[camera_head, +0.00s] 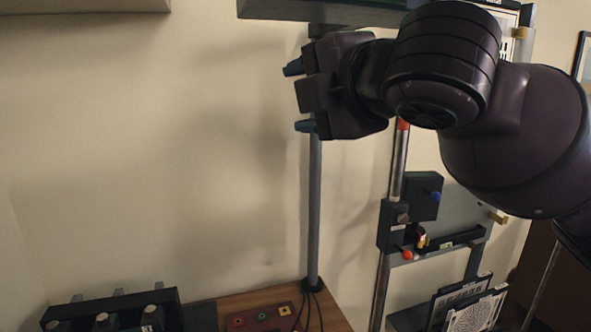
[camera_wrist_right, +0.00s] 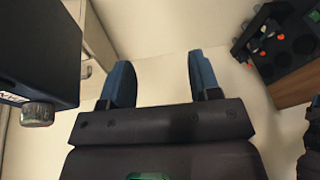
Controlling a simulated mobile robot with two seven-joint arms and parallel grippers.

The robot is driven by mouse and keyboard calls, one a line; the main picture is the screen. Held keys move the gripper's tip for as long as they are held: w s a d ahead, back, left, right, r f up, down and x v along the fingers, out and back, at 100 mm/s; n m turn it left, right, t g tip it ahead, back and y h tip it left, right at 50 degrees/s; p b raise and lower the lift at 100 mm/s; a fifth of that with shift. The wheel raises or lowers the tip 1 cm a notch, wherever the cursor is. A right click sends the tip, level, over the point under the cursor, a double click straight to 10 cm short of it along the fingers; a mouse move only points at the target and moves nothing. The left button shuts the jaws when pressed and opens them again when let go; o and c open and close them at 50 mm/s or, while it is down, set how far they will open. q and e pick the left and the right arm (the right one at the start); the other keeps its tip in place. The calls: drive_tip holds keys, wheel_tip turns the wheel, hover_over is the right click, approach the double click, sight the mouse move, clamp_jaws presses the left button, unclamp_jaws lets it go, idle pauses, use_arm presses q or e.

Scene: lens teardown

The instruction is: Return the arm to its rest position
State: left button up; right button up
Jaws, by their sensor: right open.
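My right arm comes in from the right across the upper part of the head view, with its dark links bent. My right gripper (camera_head: 298,97) points left, with its two blue fingertips spread apart and nothing between them. It is in front of a grey vertical post (camera_head: 315,190) and below a dark overhead bar. In the right wrist view the gripper (camera_wrist_right: 163,80) also shows open and empty, facing a bare pale surface. My left gripper is in neither view.
A metal column (camera_head: 381,285) carries black blocks with coloured knobs. Patterned boards (camera_head: 470,312) stand at lower right. A wooden bench (camera_head: 240,298) holds a red panel (camera_head: 262,318). A black rack (camera_head: 115,305) is at lower left. A dark box (camera_wrist_right: 40,50) is close at left. The left wall area is clear.

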drive_tip(key=w+d+f+m+h, duration=0.1)
drive_tip(key=w+d+f+m, duration=0.3)
drive_tip(key=f, duration=0.8)
drive_tip(key=w+d+f+m, duration=0.1)
drive_tip(key=d+f+m, duration=0.4)
drive_tip(key=f, duration=0.7)
drive_tip(key=w+d+f+m+h, duration=0.1)
drive_tip(key=w+d+f+m, duration=0.35)
drive_tip(key=f, duration=0.75)
drive_tip(key=s+d+f+m+h, duration=0.3)
drive_tip(key=s+d+f+m, duration=0.2)
drive_tip(key=s+f, duration=0.7)
drive_tip(key=s+d+f+m+g+h, duration=0.1)
drive_tip(key=s+d+f+m+h, duration=0.2)
drive_tip(key=s+f, duration=1)
drive_tip(key=d+f+m, duration=0.3)
drive_tip(key=d, duration=0.1)
drive_tip(key=shift+d+f+h, duration=0.25)
drive_tip(key=shift+d+h, duration=0.15)
drive_tip(key=shift+s+m, duration=0.1)
drive_tip(key=shift+m, duration=0.15)
